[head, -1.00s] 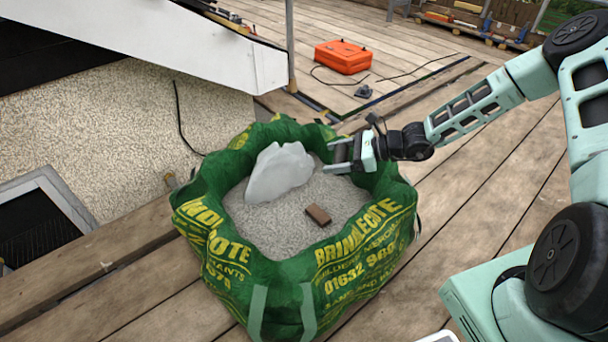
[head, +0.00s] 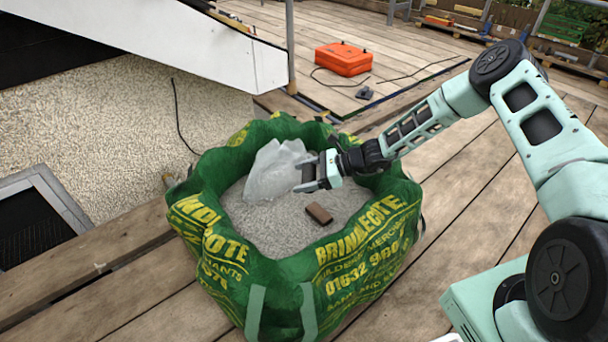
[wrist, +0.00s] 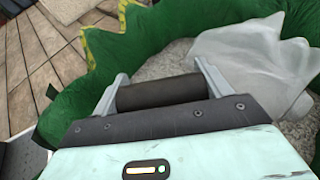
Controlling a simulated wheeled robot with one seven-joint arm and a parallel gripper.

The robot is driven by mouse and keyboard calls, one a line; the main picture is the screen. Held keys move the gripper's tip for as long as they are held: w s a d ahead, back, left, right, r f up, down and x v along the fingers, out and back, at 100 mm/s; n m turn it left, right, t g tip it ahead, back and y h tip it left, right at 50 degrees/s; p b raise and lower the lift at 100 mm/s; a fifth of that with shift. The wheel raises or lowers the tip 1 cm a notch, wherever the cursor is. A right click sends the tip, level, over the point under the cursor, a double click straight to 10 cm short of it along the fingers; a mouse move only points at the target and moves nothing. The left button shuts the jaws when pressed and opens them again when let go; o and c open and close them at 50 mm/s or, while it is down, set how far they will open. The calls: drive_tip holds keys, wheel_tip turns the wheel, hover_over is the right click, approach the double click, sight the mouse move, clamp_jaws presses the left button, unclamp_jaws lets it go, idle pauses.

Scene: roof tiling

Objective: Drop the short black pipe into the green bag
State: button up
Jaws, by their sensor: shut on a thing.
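The green bag (head: 290,283) stands open on the decking in the head view, with grey gravel inside; its rim also shows in the wrist view (wrist: 95,65). My gripper (head: 306,178) is over the bag's opening, right of centre. In the wrist view my gripper (wrist: 160,90) is shut on the short black pipe (wrist: 161,93), which lies crosswise between the two fingers. In the head view the pipe is hard to make out at the fingers.
A whitish crumpled sheet (head: 272,172) and a brown block (head: 319,214) lie on the gravel in the bag. An orange case (head: 343,59) with a cable lies on the decking behind. A white sloping board (head: 150,40) is at upper left.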

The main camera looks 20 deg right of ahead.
drive_tip(key=shift+f, duration=0.5)
drive_tip(key=o, duration=1)
drive_tip(key=p+v, duration=0.4)
drive_tip(key=v, duration=1.3)
drive_tip(key=shift+d+r+p, duration=0.15)
drive_tip(key=shift+d+p, duration=0.1)
drive_tip(key=shift+p, duration=0.15)
drive_tip(key=shift+a, duration=0.1)
